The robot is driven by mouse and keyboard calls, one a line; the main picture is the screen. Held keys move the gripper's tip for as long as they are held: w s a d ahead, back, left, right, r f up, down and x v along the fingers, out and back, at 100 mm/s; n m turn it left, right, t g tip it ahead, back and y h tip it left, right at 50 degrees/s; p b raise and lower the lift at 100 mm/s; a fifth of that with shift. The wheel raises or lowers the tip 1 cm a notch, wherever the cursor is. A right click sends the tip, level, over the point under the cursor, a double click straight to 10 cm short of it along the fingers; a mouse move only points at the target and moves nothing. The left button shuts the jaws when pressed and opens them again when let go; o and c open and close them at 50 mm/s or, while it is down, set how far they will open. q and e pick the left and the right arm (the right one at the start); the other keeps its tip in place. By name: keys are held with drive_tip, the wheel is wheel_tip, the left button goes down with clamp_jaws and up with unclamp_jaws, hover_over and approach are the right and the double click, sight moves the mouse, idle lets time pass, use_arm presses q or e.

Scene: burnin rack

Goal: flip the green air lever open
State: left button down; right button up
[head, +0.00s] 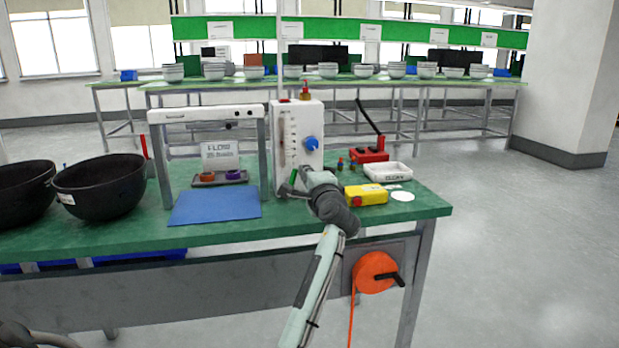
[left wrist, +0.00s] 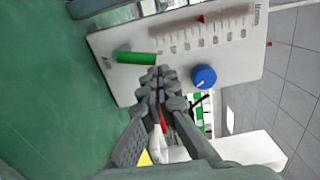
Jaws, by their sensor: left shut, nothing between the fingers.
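The green air lever (head: 293,177) is low on the white flow panel (head: 288,118). It also shows in the left wrist view as a short green bar (left wrist: 137,57) lying flat against the panel face (left wrist: 115,84). My left gripper (head: 297,188) is in front of the lower panel, beside the lever. In the left wrist view its shut, empty fingertips (left wrist: 158,80) are just beside the lever's right end; whether they touch it I cannot tell. In the head view the gripper hides part of the panel's bottom. My right gripper is not in view.
A blue knob (head: 311,143) is on the panel. A yellow box (head: 366,194), a white tray (head: 388,172) and a red device (head: 370,155) stand to the right. A blue mat (head: 215,206) and black bowls (head: 100,188) are to the left. An orange reel (head: 375,272) hangs below the table edge.

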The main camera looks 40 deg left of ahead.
use_arm(q)
drive_tip(key=shift+s+a+r+n, duration=0.15)
drive_tip(key=shift+s+a+n, duration=0.1)
drive_tip(key=shift+n, duration=0.45)
drive_tip(key=shift+s+a+r+n, duration=0.15)
drive_tip(key=shift+s+n, duration=0.05)
drive_tip(key=shift+n, duration=0.5)
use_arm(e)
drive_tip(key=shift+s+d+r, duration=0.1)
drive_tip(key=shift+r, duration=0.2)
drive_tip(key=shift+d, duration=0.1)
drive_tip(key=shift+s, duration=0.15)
